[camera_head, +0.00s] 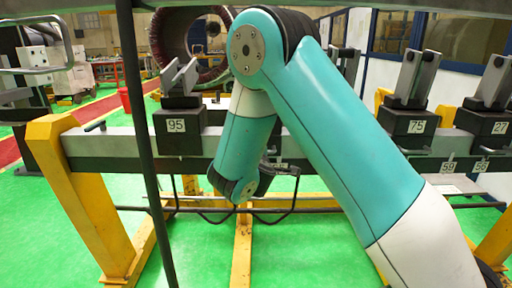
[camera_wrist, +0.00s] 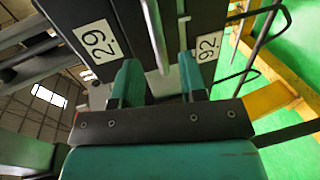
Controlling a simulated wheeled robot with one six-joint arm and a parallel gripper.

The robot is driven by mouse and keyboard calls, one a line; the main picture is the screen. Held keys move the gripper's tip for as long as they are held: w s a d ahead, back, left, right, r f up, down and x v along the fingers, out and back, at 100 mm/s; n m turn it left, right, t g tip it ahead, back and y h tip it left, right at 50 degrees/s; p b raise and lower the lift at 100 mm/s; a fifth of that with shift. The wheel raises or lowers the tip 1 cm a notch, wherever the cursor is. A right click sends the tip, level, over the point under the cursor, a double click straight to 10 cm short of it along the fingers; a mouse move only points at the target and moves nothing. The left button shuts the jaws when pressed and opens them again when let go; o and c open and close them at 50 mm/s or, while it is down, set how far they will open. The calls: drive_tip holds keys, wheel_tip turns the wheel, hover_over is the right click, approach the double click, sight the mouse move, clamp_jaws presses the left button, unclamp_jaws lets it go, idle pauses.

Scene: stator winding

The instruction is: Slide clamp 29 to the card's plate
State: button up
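Clamp 29 (camera_wrist: 75,15) shows close up in the wrist view as a dark block with a white "29" label. A small white plate marked 92 (camera_wrist: 208,46) is to its right. My gripper (camera_wrist: 158,62) has its two teal fingers apart at the block's near side. A pale metal bar (camera_wrist: 154,35) shows in the gap, with space to either finger; I cannot tell if anything touches. In the head view my arm hides clamp 29 and most of the gripper. No card is readable in either view.
In the head view, clamp 95 (camera_head: 178,124) stands left on the grey rail (camera_head: 105,147); clamps 75 (camera_head: 409,122) and 27 (camera_head: 492,122) stand right. Small plates sit on the rail's front. Yellow legs (camera_head: 92,215) hold the rail above open green floor (camera_head: 205,255). A dark post (camera_head: 140,120) stands nearer.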

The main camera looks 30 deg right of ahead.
drive_tip(key=shift+p+x, duration=0.45)
drive_tip(key=shift+x, duration=1.95)
drive_tip(key=shift+c, duration=0.3)
clamp_jaws()
